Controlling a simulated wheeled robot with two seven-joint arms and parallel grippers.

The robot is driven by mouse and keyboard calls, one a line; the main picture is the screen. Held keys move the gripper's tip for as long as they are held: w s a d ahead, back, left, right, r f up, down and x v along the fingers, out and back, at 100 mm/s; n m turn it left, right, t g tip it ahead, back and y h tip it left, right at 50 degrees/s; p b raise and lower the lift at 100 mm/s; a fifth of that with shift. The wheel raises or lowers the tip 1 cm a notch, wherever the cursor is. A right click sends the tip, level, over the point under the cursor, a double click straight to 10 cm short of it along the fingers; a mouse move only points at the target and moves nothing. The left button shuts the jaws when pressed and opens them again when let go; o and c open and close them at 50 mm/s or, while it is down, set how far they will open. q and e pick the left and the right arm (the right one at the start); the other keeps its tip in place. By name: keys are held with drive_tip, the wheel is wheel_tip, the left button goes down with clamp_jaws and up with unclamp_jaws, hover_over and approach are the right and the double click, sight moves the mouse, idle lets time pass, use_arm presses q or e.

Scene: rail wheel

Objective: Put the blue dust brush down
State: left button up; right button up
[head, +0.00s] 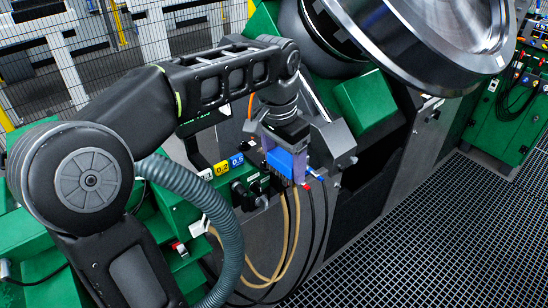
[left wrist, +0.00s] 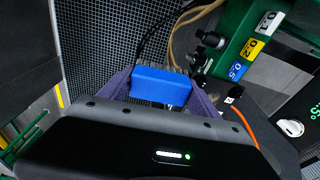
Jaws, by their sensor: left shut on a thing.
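The blue dust brush (head: 281,162) is held in my left gripper (head: 287,166), beside the front of the green machine. My right gripper is in neither view.
A large shiny rail wheel (head: 455,45) stands above right. A green panel (head: 240,178) with black knobs and number labels (left wrist: 253,47) is close by the brush. Tan and black hoses (head: 285,235) hang below. Open grating floor (head: 430,235) lies to the right.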

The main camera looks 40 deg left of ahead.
use_arm(q)
drive_tip(key=w+d+f+n+b, duration=0.1)
drive_tip(key=w+d+f+b, duration=0.1)
drive_tip(key=w+d+f, duration=0.2)
drive_tip(key=w+d+f+n+b, duration=0.1)
drive_tip(key=w+d+f, duration=0.3)
drive_tip(key=f, duration=0.7)
drive_tip(key=d+b, duration=0.1)
drive_tip(key=d, duration=0.1)
drive_tip(key=shift+d+n, duration=0.3)
drive_tip(key=shift+d, duration=0.1)
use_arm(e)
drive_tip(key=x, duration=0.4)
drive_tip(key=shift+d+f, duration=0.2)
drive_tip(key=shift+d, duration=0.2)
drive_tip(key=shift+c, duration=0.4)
